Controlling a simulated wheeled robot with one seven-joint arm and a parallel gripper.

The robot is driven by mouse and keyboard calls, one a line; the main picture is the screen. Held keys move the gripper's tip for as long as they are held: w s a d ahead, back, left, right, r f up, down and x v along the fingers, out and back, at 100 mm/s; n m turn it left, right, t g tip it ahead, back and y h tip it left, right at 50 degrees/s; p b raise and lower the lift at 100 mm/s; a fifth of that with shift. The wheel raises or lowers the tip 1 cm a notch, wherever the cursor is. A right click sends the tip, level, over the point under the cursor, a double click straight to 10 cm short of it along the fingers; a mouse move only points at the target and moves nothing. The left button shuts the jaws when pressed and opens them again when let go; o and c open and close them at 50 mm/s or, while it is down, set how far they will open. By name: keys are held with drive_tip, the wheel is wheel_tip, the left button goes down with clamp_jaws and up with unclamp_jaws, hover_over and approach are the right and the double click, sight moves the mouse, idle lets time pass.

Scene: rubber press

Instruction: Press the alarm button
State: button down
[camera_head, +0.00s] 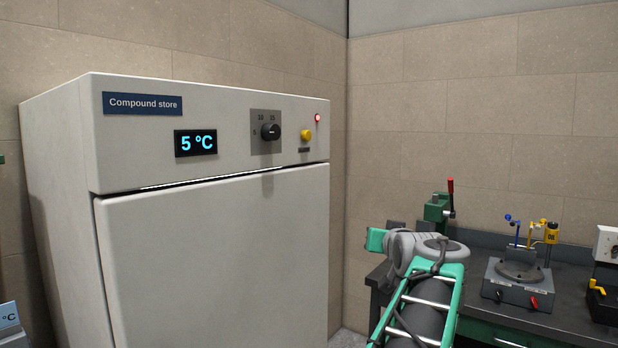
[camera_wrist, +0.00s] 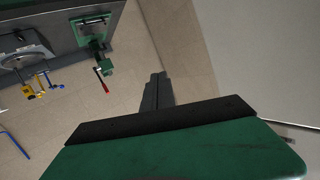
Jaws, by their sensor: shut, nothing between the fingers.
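The yellow alarm button (camera_head: 306,135) sits at the right end of the upper panel of the white cabinet (camera_head: 215,250), with a small dark label under it. A red lamp (camera_head: 317,118) glows just above and to its right. My gripper (camera_wrist: 158,77) shows in the wrist view with its dark fingers together and nothing between them. In the head view my arm rises from the lower right; its end is in front of the bench, right of the cabinet and below the button, well apart from it. The button is not visible in the wrist view.
A black dial (camera_head: 270,132) and a display (camera_head: 196,143) reading 5 °C are left of the button. At right, a dark bench (camera_head: 470,318) carries a green press with a red handle (camera_head: 438,207) and a grey device (camera_head: 517,280). Space before the panel is clear.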

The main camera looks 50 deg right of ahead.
sight(305, 135)
drive_tip(key=w+a+r+n+t, duration=0.1)
drive_tip(key=a+r+t, duration=0.2)
drive_tip(key=r, duration=0.8)
drive_tip(key=w+a+r+n+t+h, duration=0.1)
drive_tip(key=a+r+t, duration=0.3)
drive_tip(key=r, duration=0.8)
drive_tip(key=t, duration=0.2)
drive_tip(key=shift+w+a+t, duration=0.25)
drive_tip(key=shift+w+t, duration=0.05)
drive_tip(key=shift+w, duration=0.1)
drive_tip(key=shift+r, duration=0.1)
drive_tip(key=w+p, duration=0.2)
drive_tip(key=w, duration=0.6)
drive_tip(key=shift+w+a+p, duration=0.4)
drive_tip(key=shift+w, duration=0.4)
